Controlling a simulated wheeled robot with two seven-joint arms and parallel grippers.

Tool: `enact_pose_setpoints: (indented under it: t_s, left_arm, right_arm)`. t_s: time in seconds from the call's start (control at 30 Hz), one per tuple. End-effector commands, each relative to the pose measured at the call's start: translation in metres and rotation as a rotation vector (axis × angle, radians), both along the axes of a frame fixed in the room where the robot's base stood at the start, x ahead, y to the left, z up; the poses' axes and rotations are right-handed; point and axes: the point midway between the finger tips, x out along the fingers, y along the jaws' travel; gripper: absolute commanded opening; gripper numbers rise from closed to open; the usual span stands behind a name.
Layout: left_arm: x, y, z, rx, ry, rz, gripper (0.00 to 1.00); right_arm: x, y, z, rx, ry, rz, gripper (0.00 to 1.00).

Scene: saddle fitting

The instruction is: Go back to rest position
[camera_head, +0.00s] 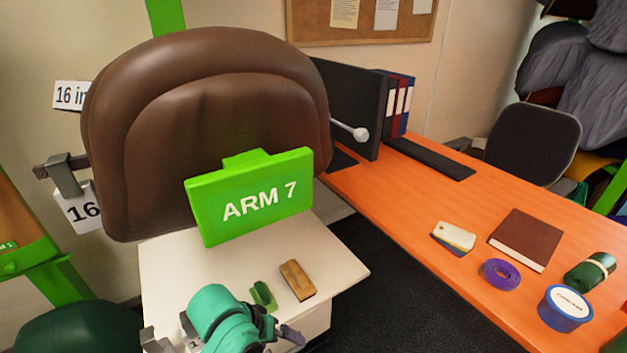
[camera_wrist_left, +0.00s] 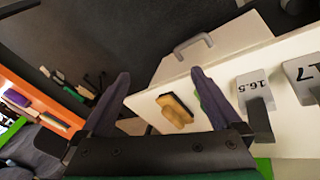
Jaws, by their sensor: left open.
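My left arm's teal wrist shows at the bottom of the head view, with a dark fingertip of my left gripper (camera_head: 290,334) at its right. In the left wrist view my left gripper (camera_wrist_left: 160,76) has its two dark fingers wide apart with nothing held. Beyond the fingers, a tan brush-like block (camera_wrist_left: 174,112) lies on the white cabinet top. The same tan block (camera_head: 297,280) shows in the head view, apart from the gripper, beside a small green piece (camera_head: 263,295). My right gripper is in neither view.
A brown saddle (camera_head: 205,110) stands behind a green ARM 7 sign (camera_head: 250,195) over the white cabinet (camera_head: 180,262). An orange desk (camera_head: 400,205) at right holds a book (camera_head: 526,239), purple roll (camera_head: 500,274) and blue tin (camera_head: 565,308). Metal-armed gauges (camera_wrist_left: 258,95) stand near the left gripper.

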Motion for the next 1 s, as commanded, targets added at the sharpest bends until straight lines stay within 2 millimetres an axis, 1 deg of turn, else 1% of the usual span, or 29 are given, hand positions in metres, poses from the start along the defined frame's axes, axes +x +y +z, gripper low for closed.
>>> enact_pose_setpoints:
  t_s: [0.03,0.13,0.27,0.3,0.47,0.5,0.57,0.63,0.77,0.8,0.87,0.9,0.97,1.0]
  left_arm:
    - [-0.007,0.011,-0.005,0.004,-0.023,-0.009,0.98]
    - [-0.020,0.041,-0.014,0.055,-0.076,-0.030,0.98]
    - [-0.042,0.087,-0.025,0.158,-0.108,-0.048,0.98]
    - [-0.050,0.101,-0.028,0.196,-0.110,-0.055,0.98]
    - [-0.086,0.154,-0.036,0.346,-0.090,-0.091,0.98]
    - [-0.087,0.158,-0.044,0.361,-0.081,-0.100,0.98]
    - [-0.081,0.156,-0.063,0.359,-0.073,-0.105,0.98]
    - [-0.078,0.155,-0.085,0.357,-0.063,-0.109,0.98]
    - [-0.077,0.153,-0.131,0.356,-0.041,-0.117,0.98]
    - [-0.079,0.153,-0.146,0.355,-0.033,-0.120,0.98]
    - [-0.084,0.153,-0.170,0.355,-0.021,-0.124,0.98]
    - [-0.089,0.153,-0.188,0.354,-0.011,-0.128,0.98]
    - [-0.100,0.155,-0.216,0.355,0.005,-0.134,0.98]
    - [-0.110,0.156,-0.236,0.355,0.017,-0.138,0.98]
  right_arm:
    - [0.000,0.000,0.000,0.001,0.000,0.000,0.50]
    - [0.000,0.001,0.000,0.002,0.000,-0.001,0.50]
    - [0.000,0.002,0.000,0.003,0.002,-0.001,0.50]
    - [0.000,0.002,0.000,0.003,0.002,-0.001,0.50]
    - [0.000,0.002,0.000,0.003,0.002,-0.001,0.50]
    - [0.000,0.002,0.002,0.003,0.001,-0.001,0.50]
    - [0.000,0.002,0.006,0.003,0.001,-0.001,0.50]
    - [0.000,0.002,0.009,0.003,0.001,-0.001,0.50]
    - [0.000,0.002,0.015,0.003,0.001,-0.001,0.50]
    - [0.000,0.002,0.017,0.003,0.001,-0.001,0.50]
    - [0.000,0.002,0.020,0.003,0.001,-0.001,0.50]
    - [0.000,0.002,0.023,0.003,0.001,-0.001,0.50]
    - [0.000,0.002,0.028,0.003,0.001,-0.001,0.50]
    - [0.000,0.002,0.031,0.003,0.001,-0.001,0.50]
